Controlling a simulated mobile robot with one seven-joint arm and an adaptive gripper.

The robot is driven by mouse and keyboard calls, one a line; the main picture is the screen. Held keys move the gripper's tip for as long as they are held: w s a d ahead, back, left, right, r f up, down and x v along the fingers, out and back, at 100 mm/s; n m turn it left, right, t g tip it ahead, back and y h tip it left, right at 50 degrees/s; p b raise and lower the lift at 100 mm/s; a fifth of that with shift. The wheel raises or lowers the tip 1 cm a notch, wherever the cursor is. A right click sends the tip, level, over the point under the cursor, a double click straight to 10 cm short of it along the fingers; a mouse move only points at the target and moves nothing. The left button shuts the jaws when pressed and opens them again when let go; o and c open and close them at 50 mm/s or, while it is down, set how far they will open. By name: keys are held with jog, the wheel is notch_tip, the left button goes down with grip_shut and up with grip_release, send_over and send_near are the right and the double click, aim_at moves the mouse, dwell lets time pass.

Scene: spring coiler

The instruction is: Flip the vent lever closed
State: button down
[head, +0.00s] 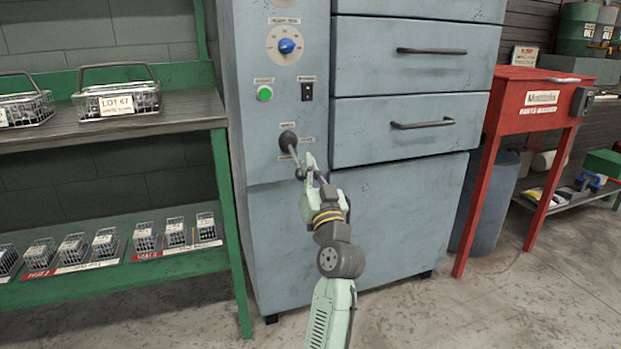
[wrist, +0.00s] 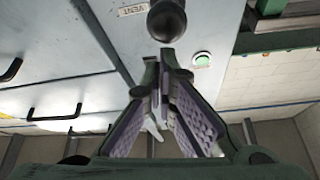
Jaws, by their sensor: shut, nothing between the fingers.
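The vent lever (head: 288,140) is on the narrow left panel of the grey-blue cabinet. In the head view it has a dark round end at the top and a thin rod slanting down and right towards my gripper. My gripper (head: 309,160) is just right of the rod; I cannot tell if they touch. In the wrist view a black ball of the lever (wrist: 166,20) sits just beyond my fingertips (wrist: 167,52). The fingers meet at their tips, shut and empty. A vent label (wrist: 132,10) shows beside the ball. The lever's lower part is partly hidden by my gripper.
A green button (head: 264,93), a black switch (head: 307,89) and a blue dial (head: 286,46) are above the lever. Drawer handles (head: 423,124) stick out at right. A green shelf (head: 232,240) with wire baskets stands at left, a red stand (head: 478,205) at right.

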jog(key=shift+f+b, duration=0.45)
jog(key=shift+f, duration=0.05)
jog(key=shift+w+f, duration=0.1)
jog(key=shift+f, duration=0.05)
